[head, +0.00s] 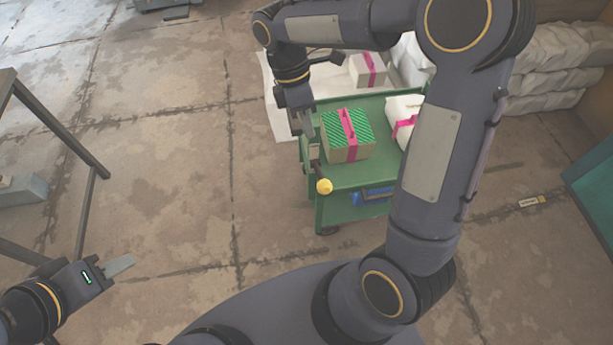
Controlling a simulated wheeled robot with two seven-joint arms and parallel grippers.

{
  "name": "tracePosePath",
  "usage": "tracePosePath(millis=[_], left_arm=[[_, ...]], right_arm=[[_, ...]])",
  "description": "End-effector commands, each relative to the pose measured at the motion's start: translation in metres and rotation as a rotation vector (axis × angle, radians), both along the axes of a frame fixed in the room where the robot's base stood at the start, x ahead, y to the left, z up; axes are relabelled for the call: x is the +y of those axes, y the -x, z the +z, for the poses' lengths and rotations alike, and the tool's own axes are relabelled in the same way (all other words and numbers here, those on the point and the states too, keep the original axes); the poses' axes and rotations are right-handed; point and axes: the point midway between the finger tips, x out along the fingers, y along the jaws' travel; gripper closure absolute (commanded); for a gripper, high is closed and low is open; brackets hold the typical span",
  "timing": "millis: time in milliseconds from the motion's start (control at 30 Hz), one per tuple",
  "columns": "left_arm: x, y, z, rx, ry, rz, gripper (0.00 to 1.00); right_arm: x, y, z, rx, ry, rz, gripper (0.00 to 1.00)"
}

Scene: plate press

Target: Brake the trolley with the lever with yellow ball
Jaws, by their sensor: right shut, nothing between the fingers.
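The green trolley (365,178) stands right of the picture's middle. The yellow ball (324,186) of its lever is at the trolley's front left corner, and the lever's shaft is hard to make out. My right gripper (307,128) points down over the trolley's left edge, beyond the ball and apart from it. It is shut and empty. My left gripper (120,267) is at the lower left, over the floor and far from the trolley. I cannot tell if its fingers are open.
A green-striped box with a pink ribbon (347,134) and a white parcel (404,113) sit on the trolley. A blue item (372,197) shows on the lower level. White sacks (545,65) are stacked at the back right. A dark metal frame (60,130) stands at the left. The floor between is clear.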

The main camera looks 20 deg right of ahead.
Motion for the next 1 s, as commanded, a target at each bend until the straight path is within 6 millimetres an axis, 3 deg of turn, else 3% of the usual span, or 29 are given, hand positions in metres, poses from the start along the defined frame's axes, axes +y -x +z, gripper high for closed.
tracePosePath(millis=[533, 1000], left_arm=[[0.0, 0.0, 0.001, 0.0, 0.0, 0.0, 0.64], [0.0, 0.0, 0.004, 0.0, 0.0, 0.0, 0.64]], right_arm=[[0.0, 0.001, -0.011, 0.012, 0.003, 0.018, 1.0], [-0.011, 0.033, -0.097, 0.015, 0.003, 0.018, 1.0]])
